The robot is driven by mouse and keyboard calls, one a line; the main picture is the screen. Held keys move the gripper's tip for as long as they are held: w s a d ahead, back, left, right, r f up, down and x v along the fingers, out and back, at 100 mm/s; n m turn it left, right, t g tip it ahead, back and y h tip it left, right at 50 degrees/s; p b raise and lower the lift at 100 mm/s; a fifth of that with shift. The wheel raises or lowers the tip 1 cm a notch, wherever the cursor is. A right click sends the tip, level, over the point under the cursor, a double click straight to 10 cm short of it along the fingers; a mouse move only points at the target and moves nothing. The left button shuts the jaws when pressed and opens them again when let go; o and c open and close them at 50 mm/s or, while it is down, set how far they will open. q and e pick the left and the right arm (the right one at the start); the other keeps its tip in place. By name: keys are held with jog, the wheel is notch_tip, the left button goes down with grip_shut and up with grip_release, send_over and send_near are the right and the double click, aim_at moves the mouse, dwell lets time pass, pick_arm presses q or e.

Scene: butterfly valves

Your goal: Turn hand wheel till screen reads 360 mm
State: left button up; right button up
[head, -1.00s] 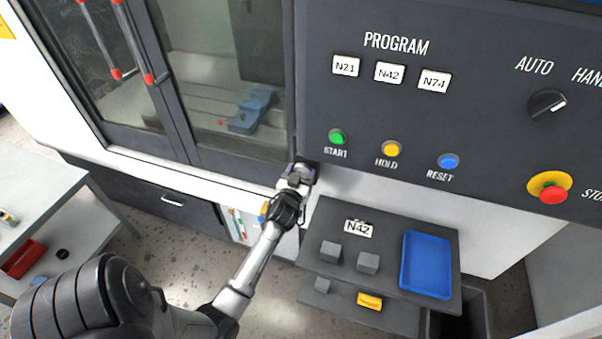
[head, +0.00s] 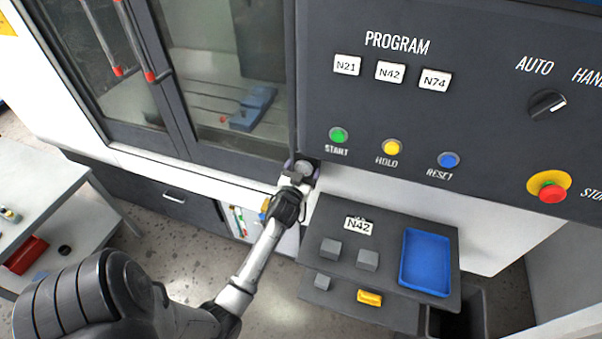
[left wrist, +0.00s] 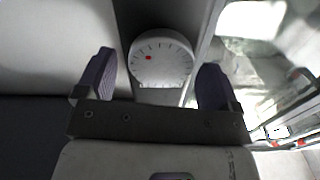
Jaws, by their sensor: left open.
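A pale round dial (left wrist: 161,62) with tick marks and a red dot shows in the left wrist view, which may be the hand wheel. It also shows in the head view as a small round grey shape (head: 304,168) below the panel's left corner. My left gripper (head: 302,172) is open, with one purple finger on each side of the dial. In the left wrist view its fingers (left wrist: 157,72) stand apart from the dial's sides. No screen with a reading shows. My right gripper is not in view.
The control panel (head: 460,110) has green, yellow and blue buttons, a selector knob (head: 547,104) and a red stop button (head: 552,192). Below it, a dark shelf (head: 385,240) holds grey blocks and a blue tray (head: 404,278). Glass doors (head: 215,100) stand at the left.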

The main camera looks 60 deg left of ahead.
pick_arm(q)
jog(key=b+v, duration=0.1)
jog(key=v, duration=1.2)
jog(key=shift+s+d, duration=0.3)
